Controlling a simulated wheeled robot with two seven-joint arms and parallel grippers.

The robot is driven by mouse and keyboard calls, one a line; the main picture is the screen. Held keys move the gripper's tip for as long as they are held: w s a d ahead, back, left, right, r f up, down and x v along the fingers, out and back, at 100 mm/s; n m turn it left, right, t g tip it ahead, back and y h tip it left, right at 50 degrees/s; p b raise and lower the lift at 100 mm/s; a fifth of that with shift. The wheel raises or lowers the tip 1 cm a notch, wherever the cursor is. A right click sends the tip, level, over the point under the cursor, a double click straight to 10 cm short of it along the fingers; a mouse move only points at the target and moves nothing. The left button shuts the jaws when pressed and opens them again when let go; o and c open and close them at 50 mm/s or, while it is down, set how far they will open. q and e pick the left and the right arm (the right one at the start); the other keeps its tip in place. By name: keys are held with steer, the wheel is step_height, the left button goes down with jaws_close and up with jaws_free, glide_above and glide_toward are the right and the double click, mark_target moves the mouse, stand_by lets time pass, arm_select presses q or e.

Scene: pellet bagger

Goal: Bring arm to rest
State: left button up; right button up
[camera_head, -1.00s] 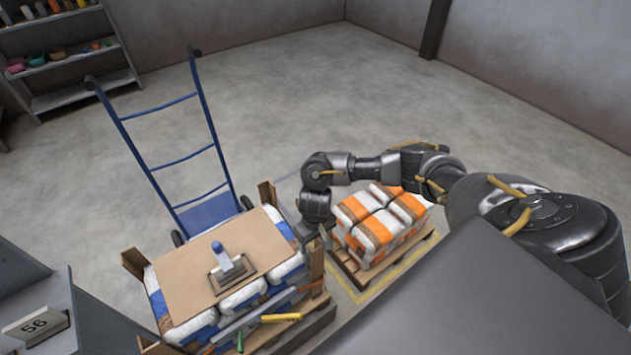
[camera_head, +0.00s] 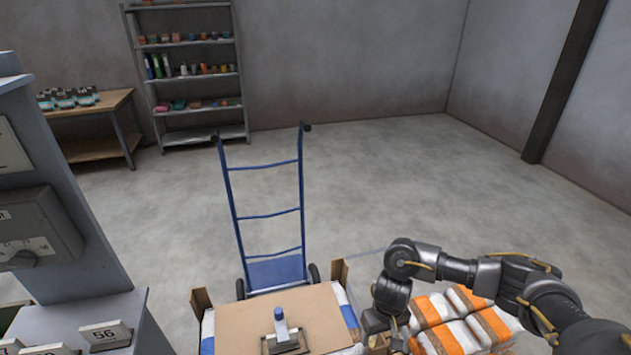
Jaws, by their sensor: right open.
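My right arm comes in from the lower right and bends down at the wrist. Its gripper (camera_head: 378,338) hangs low beside the right side of the cardboard-topped stack, between it and the orange-and-white bags (camera_head: 452,322). The gripper's fingers are small and partly cut by the picture's lower edge; I see nothing held in it. My left gripper is not in view.
A cardboard sheet (camera_head: 238,326) with a blue-handled tool (camera_head: 281,328) on it covers blue-and-white bags. Behind stands a blue hand truck (camera_head: 269,216). A grey machine (camera_head: 60,215) with number plates is at left. Shelves (camera_head: 190,139) and a wooden table (camera_head: 93,107) stand behind. Floor at right back is clear.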

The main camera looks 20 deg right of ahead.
steer(key=s+a+r+n+t+y, duration=0.2)
steer(key=a+t+y, duration=0.1)
steer(key=a, duration=0.8)
steer(key=s+a+r+n+t+y, duration=0.1)
steer(key=s+a+n+t+y, duration=0.15)
steer(key=a, duration=0.85)
steer(key=s+d+r+m+g+h, duration=0.2)
steer(key=s+d+h, duration=0.3)
steer(key=s+d, duration=1.1)
step_height(320, 180, down, 29)
steer(key=g+b, duration=0.1)
steer(key=b, duration=0.1)
steer(key=s+d+f+b, duration=0.1)
steer(key=s+f, duration=0.7)
steer(key=s+d+f+g, duration=0.1)
steer(key=s+d+f, duration=0.1)
steer(key=s+f, duration=0.7)
steer(key=shift+d+f+b, duration=0.15)
steer(key=shift+d+b, duration=0.1)
steer(key=shift+b, duration=0.15)
